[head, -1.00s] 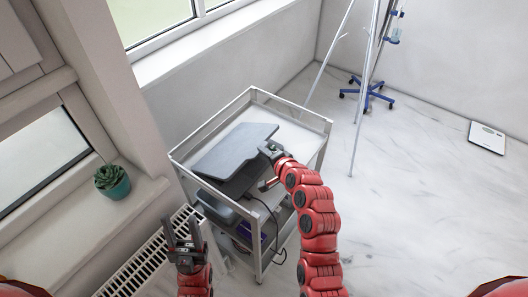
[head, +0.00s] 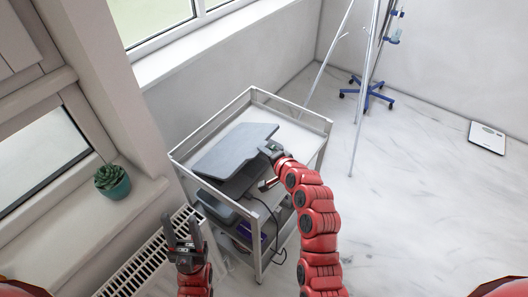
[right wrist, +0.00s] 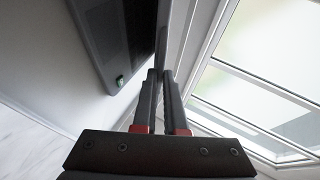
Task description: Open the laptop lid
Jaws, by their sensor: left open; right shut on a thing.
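The grey laptop (head: 235,150) is on the top shelf of the white trolley in the head view. Its lid stands partly raised, with a darker part of the laptop showing below its front edge. My right gripper (head: 268,150) is at the lid's right edge, shut on it. In the right wrist view the fingers (right wrist: 159,85) close around a thin grey edge, the laptop lid (right wrist: 163,35); a dark panel of the laptop (right wrist: 118,35) shows to the left. My left gripper (head: 182,238) is open and empty, in front of the trolley at the left, away from the laptop.
The trolley (head: 315,122) has raised rails around its top. A dark cable (head: 268,210) hangs at its front, and items lie on the lower shelf. A radiator (head: 145,265), a potted succulent (head: 112,183) and a drip stand (head: 366,95) are around it.

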